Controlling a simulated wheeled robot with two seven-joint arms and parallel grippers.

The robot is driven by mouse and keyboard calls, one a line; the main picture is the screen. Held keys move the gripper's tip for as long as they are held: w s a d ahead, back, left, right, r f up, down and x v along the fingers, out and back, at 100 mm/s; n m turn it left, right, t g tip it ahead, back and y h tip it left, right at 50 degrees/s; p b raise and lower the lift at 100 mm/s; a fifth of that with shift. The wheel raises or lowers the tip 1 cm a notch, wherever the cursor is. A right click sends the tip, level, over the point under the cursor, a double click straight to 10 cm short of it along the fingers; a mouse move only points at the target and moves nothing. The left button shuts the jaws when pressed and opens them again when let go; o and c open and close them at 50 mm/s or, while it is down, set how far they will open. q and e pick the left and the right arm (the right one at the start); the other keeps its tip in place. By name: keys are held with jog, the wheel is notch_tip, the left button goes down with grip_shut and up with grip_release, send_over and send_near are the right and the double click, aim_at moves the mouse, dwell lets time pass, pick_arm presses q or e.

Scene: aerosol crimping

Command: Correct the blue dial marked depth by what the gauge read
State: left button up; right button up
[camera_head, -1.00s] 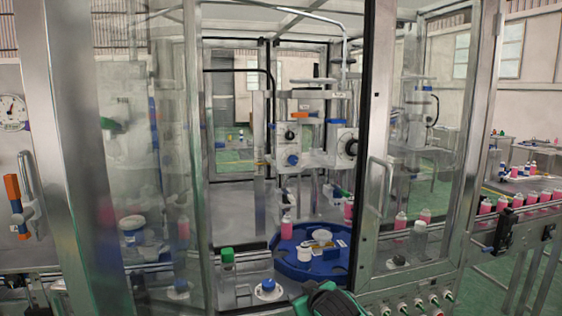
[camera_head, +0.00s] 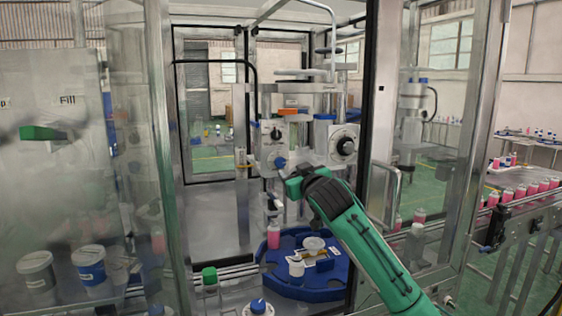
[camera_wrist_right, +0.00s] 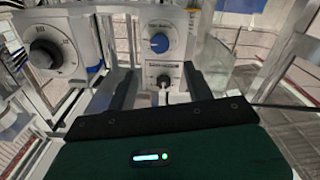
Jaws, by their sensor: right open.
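The blue dial (camera_head: 280,162) sits on the front of a pale machine head inside the glazed enclosure. It also shows in the right wrist view (camera_wrist_right: 160,43), where the picture looks turned over; its marking is too small to read. My right gripper (camera_head: 285,176) reaches through the open front, close to the dial. In the wrist view its two fingers (camera_wrist_right: 157,70) stand apart, with nothing held and the dial beyond their tips; contact cannot be told. A black knob (camera_wrist_right: 163,80) shows between the fingers. My left gripper is not in view. No gauge face is clearly visible.
A larger black dial (camera_head: 345,146) is beside the blue one. A metal door frame (camera_head: 379,110) stands right of the opening, close to my arm. Glass panels close the left.

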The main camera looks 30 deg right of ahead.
aim_at(281, 162)
jog(key=p+x, duration=0.2)
jog(key=x, duration=0.7)
jog(key=shift+w+d+p, duration=0.1)
jog(key=shift+w+p, duration=0.25)
jog(key=shift+w, duration=0.5)
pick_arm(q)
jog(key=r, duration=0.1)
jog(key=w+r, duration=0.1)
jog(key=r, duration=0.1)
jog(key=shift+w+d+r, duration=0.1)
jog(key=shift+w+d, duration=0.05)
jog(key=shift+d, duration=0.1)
pick_arm(e)
jog(key=c, duration=1)
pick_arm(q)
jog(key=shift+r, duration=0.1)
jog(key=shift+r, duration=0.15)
